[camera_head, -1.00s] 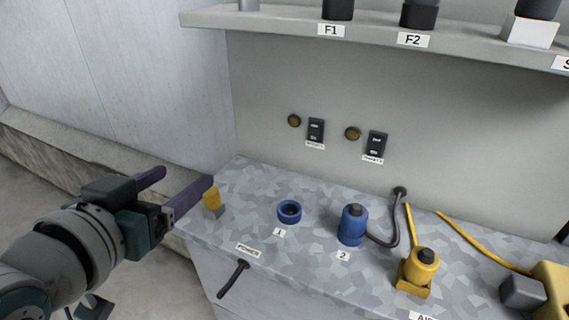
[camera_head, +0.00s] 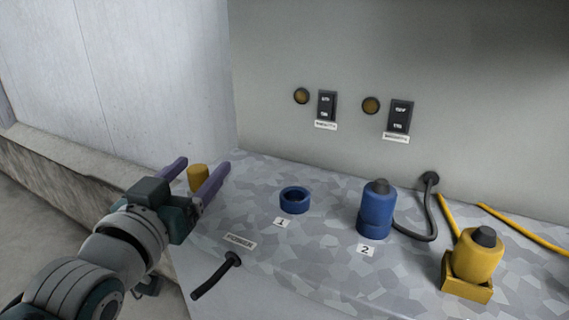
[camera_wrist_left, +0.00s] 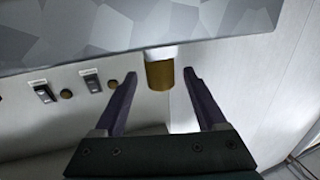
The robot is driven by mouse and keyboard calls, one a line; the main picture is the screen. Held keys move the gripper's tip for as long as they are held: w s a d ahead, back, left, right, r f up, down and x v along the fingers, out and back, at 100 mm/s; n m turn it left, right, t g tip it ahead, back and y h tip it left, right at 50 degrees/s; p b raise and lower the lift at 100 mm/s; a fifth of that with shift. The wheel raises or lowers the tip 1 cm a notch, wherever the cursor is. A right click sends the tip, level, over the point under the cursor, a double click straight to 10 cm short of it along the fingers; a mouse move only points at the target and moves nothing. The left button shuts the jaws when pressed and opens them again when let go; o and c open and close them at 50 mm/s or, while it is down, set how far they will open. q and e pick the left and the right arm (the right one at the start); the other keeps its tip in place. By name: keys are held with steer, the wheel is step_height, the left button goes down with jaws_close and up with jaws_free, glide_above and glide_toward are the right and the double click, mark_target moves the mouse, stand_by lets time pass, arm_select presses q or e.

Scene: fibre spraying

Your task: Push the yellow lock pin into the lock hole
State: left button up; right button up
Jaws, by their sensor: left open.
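The yellow lock pin (camera_head: 198,178) is a short yellow cylinder at the left end of the patterned worktop. It also shows in the left wrist view (camera_wrist_left: 160,75), with a pale lower part at the worktop edge. My left gripper (camera_head: 204,164) is open, with its purple fingers on either side of the pin. In the left wrist view the pin lies between the fingertips (camera_wrist_left: 160,73), with a gap on both sides. I cannot make out the lock hole. My right gripper is out of view.
On the worktop (camera_head: 320,245) are a blue ring (camera_head: 295,200) at label 1, a blue bottle-shaped part (camera_head: 376,212) at label 2 and a yellow part (camera_head: 477,258) in a holder. A black handle (camera_head: 215,277) sticks out in front. Cables lie right.

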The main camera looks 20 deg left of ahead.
mark_target(202, 165)
arm_select(q)
steer(key=w, duration=0.2)
steer(key=w+a, duration=0.1)
steer(key=shift+w+b, duration=0.3)
steer(key=shift+w, duration=0.05)
jaws_close()
